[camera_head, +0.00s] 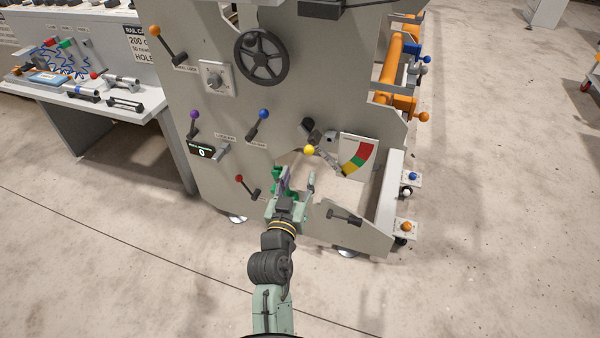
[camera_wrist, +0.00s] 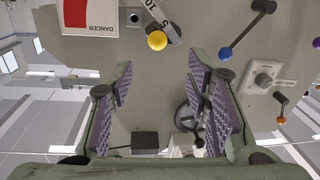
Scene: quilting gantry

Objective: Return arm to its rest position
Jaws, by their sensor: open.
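My gripper (camera_head: 293,183) is open and empty. Its arm reaches forward from the bottom of the head view to the lower part of the grey machine panel (camera_head: 225,115). In the wrist view the purple-padded fingers (camera_wrist: 160,95) stand wide apart with nothing between them. In the head view a yellow-knobbed lever (camera_head: 309,150) is just above the gripper; in the wrist view its yellow ball (camera_wrist: 157,40) lies beyond the fingertips. I cannot tell whether the gripper touches the panel.
A red-knobbed lever (camera_head: 240,179) is close left of the gripper. A blue-knobbed lever (camera_head: 263,114), a purple-knobbed lever (camera_head: 194,115) and a black handwheel (camera_head: 261,57) are higher up. A white bench (camera_head: 80,96) stands at the left. Floor (camera_head: 120,270) around my arm is clear.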

